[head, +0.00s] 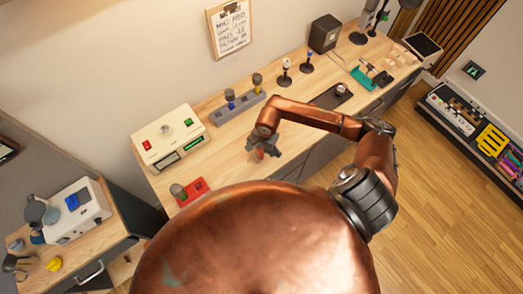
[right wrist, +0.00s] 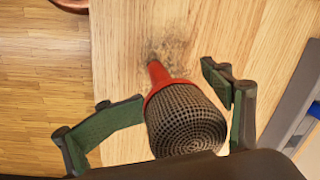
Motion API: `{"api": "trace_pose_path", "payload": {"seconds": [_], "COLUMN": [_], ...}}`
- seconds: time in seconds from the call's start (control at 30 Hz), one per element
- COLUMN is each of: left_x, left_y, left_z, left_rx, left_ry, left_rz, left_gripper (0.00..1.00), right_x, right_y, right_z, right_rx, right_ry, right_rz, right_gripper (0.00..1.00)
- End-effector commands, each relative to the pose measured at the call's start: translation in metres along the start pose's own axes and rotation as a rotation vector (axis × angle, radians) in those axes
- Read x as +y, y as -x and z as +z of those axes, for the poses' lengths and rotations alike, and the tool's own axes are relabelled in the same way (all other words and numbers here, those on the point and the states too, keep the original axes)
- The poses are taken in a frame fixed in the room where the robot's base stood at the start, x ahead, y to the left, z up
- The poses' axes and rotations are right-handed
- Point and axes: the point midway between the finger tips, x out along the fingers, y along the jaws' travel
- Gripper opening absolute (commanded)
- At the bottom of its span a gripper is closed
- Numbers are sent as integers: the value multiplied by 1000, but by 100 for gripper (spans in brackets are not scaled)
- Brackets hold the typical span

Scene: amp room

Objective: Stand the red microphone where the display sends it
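The red microphone (right wrist: 184,112) has a dark mesh head turned toward my right wrist camera and a red handle pointing away over the wooden bench. In the head view only bits of its red body (head: 261,154) show under my right gripper (head: 262,146). In the right wrist view my right gripper (right wrist: 174,90) is open, with a finger on either side of the microphone and gaps between. I cannot tell whether the microphone lies or stands. A cream box (head: 168,137) with a small green-lit display (head: 168,160) stands left on the bench; its text is unreadable. My left gripper is not in view.
A red tray (head: 194,190) with a grey-topped item is at the front left. Two microphones (head: 286,71) (head: 307,66), a dark tray (head: 330,97) and a black box (head: 325,33) stand farther right. A clipboard (head: 230,28) hangs behind.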

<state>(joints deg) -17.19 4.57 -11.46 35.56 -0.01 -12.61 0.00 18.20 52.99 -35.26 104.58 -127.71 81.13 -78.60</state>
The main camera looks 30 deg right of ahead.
Motion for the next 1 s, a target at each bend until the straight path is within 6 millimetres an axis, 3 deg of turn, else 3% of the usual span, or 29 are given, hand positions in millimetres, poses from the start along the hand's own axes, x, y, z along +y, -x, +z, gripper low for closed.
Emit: {"api": "trace_pose_path", "payload": {"seconds": [0.27,0.43,0.8,1.0], "left_x": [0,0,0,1], "left_y": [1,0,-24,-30], "left_z": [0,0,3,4], "left_rx": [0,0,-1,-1], "left_ry": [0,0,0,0], "left_rz": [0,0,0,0], "left_gripper": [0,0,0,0], "right_x": [0,-1,-1,-1], "right_y": [0,11,85,113], "right_z": [0,-1,-2,-1], "right_rx": [0,3,4,2], "right_ry": [0,2,2,0], "right_rz": [0,-3,-3,-1], "right_gripper": [72,72,72,72]}}
